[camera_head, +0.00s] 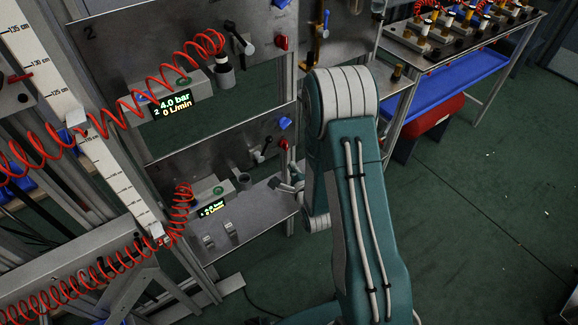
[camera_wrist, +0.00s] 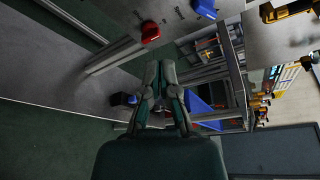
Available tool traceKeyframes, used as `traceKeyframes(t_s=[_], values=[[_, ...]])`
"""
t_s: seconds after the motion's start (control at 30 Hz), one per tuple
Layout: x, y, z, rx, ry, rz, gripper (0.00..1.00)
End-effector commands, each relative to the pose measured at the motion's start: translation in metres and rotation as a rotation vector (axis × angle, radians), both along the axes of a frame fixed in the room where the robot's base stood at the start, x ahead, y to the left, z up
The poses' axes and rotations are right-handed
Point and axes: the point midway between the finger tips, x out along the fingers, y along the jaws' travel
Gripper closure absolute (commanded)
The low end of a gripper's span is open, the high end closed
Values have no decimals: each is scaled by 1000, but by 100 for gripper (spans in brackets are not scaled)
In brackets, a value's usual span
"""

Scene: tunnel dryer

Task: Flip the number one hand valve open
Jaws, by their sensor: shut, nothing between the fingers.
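The lower grey panel (camera_head: 228,152) carries a small hand valve with a black lever (camera_head: 263,150) near its right side; I cannot clearly read its number. The lever points up and to the right. A similar valve with a dark lever (camera_head: 240,36) is on the upper panel, marked 2. My gripper (camera_head: 286,187) is low and to the right of the lower valve, apart from it and partly hidden by my arm. In the wrist view my gripper (camera_wrist: 160,68) is shut and empty, fingertips together. I cannot make out the lower valve's lever in the wrist view.
A red knob (camera_head: 283,145) and a blue knob (camera_head: 285,122) sit right of the lower valve. Red coiled hoses (camera_head: 180,205) hang at the left. A grey shelf (camera_head: 245,220) juts out below the panel. Green floor (camera_head: 480,220) is open at right.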

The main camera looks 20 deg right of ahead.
Motion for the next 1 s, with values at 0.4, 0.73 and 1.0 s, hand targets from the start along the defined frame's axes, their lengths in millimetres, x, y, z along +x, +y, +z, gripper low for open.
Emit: traceKeyframes(t_s=[0.4, 0.73, 1.0], values=[[73, 10, -8, 0, -3, 5, 100], [81, 35, 5, 0, 1, 0, 100], [81, 36, 5, 0, 0, 0, 100]])
